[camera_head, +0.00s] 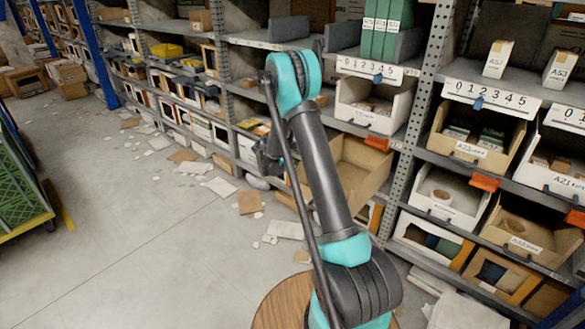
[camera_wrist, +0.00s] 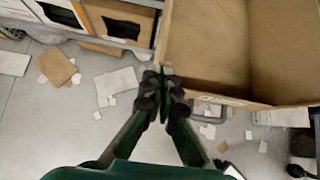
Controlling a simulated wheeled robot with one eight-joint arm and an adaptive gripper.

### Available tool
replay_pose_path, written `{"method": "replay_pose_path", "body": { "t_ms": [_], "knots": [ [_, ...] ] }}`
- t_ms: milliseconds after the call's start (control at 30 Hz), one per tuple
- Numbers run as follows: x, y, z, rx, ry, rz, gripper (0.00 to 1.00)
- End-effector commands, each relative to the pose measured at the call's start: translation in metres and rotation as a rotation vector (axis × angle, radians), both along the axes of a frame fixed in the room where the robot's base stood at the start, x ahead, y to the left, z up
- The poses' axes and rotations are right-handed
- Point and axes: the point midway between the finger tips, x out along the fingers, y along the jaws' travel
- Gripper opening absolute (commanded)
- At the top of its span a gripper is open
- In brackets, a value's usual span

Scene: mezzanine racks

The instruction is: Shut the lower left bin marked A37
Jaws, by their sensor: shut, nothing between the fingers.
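A brown bin (camera_head: 361,172) is pulled well out of the lower shelf, behind my arm in the head view. Its inside is empty where I see it. In the wrist view the same open bin (camera_wrist: 208,48) fills the upper right, and a pale label shows at its front edge, too foreshortened to read; I cannot confirm A37. My gripper (camera_wrist: 163,82) is shut and empty, its tips close beside the bin's left front corner. I cannot tell whether they touch. In the head view my arm hides part of the gripper and of the bin.
A white bin (camera_head: 371,112) sits on the shelf above. A perforated rack post (camera_head: 411,125) stands right of the open bin. More bins, such as a white one (camera_head: 447,195), fill the right rack. Papers and cardboard (camera_head: 220,187) litter the aisle floor. A green crate cart (camera_head: 18,190) stands left.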

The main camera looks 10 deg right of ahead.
Motion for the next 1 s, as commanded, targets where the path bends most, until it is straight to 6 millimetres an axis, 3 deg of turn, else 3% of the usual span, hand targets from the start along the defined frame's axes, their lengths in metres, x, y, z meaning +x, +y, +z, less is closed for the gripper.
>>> {"method": "replay_pose_path", "body": {
  "t_ms": [267, 700, 1000],
  "knots": [
    [0.039, -0.053, 0.000, -0.002, -0.001, -0.007, 0.00],
    [0.129, -0.168, 0.000, -0.002, -0.001, -0.004, 0.00],
    [0.169, -0.218, 0.000, -0.002, -0.001, -0.001, 0.00]
  ]
}}
